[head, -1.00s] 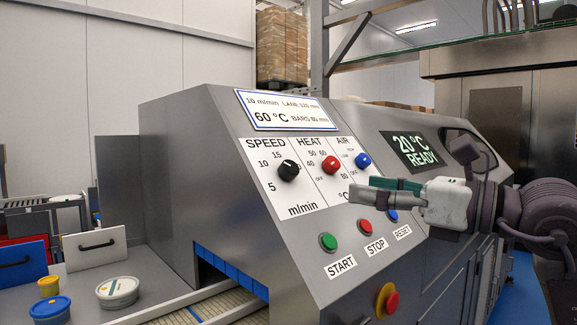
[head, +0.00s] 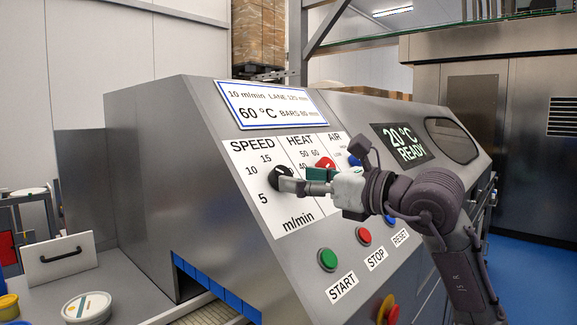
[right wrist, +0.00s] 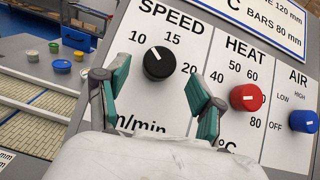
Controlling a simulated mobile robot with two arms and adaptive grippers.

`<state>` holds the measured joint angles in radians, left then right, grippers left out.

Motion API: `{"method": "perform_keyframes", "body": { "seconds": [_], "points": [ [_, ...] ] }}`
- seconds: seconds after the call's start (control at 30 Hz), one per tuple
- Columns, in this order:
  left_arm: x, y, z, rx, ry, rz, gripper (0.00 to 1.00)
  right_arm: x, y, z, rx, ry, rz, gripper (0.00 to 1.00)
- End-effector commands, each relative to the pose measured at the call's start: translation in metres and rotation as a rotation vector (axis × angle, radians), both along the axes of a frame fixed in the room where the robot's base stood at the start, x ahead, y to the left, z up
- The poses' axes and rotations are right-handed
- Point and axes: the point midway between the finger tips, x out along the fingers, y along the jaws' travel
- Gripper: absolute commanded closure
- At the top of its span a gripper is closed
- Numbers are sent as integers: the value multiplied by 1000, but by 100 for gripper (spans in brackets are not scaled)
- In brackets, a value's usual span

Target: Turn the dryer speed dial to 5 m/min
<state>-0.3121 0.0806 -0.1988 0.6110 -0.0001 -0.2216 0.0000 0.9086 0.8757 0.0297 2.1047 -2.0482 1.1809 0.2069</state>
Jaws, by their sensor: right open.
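The black speed dial (head: 282,175) is on the white panel under SPEED, partly hidden by my right gripper (head: 300,181) in the head view. In the right wrist view the dial (right wrist: 158,64) shows whole, its white mark pointing up and slightly left, toward the 10. The 5 (head: 263,198) shows at the lower left of the dial in the head view. My right gripper is open and empty, its green-padded fingers (right wrist: 157,84) to either side of the dial in the wrist view. My left gripper is not in view.
The red heat dial (right wrist: 244,97) and blue air dial (right wrist: 303,121) sit right of the speed dial. The green start button (head: 327,259), red stop button (head: 363,236) and a red-and-yellow knob (head: 388,310) are lower on the sloped front.

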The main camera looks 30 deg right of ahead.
Motion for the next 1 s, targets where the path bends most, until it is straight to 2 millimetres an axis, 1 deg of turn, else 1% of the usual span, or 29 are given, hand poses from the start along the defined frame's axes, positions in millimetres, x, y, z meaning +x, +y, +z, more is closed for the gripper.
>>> {"method": "perform_keyframes", "body": {
  "seconds": [0.03, 0.1, 0.23, 0.37, 0.57, 0.6, 0.67, 0.7, 0.93, 0.97, 1.0],
  "points": [
    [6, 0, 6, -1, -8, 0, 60, 7, 5, 3, 2, 1, 4, 33],
    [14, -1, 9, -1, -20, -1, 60, 16, 7, 3, 3, 0, 2, 33],
    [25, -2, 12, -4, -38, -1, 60, 27, 12, 1, 0, -1, 1, 33],
    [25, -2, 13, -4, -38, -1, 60, 31, 13, 0, 0, 0, 1, 33],
    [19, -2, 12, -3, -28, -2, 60, 31, 13, 0, -1, 0, 0, 33],
    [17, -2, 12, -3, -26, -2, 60, 31, 13, 0, -1, 0, 0, 34],
    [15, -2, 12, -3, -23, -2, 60, 31, 13, 0, -1, 0, 0, 44],
    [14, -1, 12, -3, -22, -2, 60, 31, 13, 0, -1, 0, 0, 51],
    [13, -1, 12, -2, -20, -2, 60, 31, 13, 0, -1, 0, 0, 89],
    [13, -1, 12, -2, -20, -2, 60, 31, 13, 0, -1, 0, 0, 93],
    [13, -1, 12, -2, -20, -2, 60, 31, 13, 0, -1, 0, 0, 93]
  ]
}}
